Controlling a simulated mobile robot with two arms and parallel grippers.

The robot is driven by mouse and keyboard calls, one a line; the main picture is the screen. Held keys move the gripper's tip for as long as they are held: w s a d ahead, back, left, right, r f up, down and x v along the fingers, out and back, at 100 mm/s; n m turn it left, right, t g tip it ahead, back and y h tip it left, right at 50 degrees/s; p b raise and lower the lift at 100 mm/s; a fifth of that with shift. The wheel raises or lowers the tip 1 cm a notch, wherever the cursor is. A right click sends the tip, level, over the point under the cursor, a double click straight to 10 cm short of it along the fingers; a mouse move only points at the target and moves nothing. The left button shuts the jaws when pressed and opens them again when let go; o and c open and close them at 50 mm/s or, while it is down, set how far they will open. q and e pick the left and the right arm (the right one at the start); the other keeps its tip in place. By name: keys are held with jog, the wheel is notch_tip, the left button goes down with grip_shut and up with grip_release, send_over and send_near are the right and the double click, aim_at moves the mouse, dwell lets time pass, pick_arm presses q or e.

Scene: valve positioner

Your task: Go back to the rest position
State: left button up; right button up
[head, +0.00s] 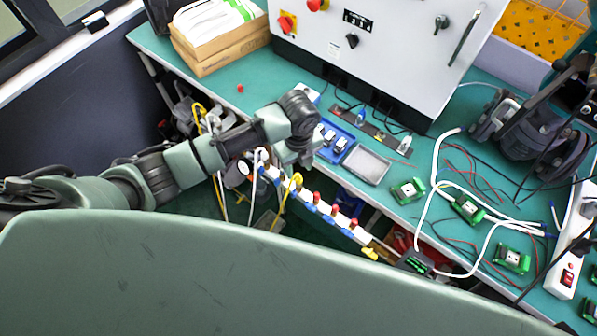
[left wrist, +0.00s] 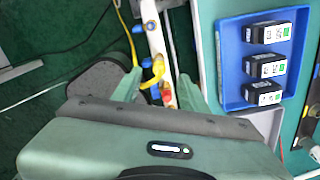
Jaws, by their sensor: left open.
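My left arm reaches in from the left in the head view. My left gripper (head: 297,160) hangs at the front edge of the green bench, above a white pipe (head: 325,210) with red and blue valves. In the left wrist view the two green fingers of the left gripper (left wrist: 160,92) are spread apart. The white pipe (left wrist: 152,35) and a yellow piece (left wrist: 153,73) show beyond and between them. Nothing is clearly held, and I cannot tell whether the fingers touch the pipe. My right gripper is in neither view.
A blue tray (left wrist: 230,65) with black modules lies on the green bench (head: 222,97) close to the left gripper. A metal tray (head: 366,165), green circuit boards (head: 408,190) and loose cables lie further right. A large white control cabinet (head: 375,50) stands behind.

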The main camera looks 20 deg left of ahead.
pick_arm(q)
jog(key=shift+r, duration=0.45)
jog(key=s+d+r+n+t+h, duration=0.2)
jog(key=s+d+n+h, duration=0.15)
jog(key=s+n, duration=0.7)
jog(key=s+a+r+n+t+y, duration=0.25)
jog(key=s+a+r+n, duration=0.25)
jog(key=s+a+n, duration=0.7)
notch_tip(320, 180, down, 30)
jog(key=w+d+n+g+b, duration=0.1)
jog(key=n+g+b, duration=0.1)
jog(key=s+a+f+g+y+b, duration=0.1)
jog(key=s+a+f, duration=0.1)
jog(key=s+f, duration=1.4)
jog(key=shift+a+f, duration=0.2)
jog(key=shift+a, duration=0.1)
jog(key=shift+m+g, duration=0.25)
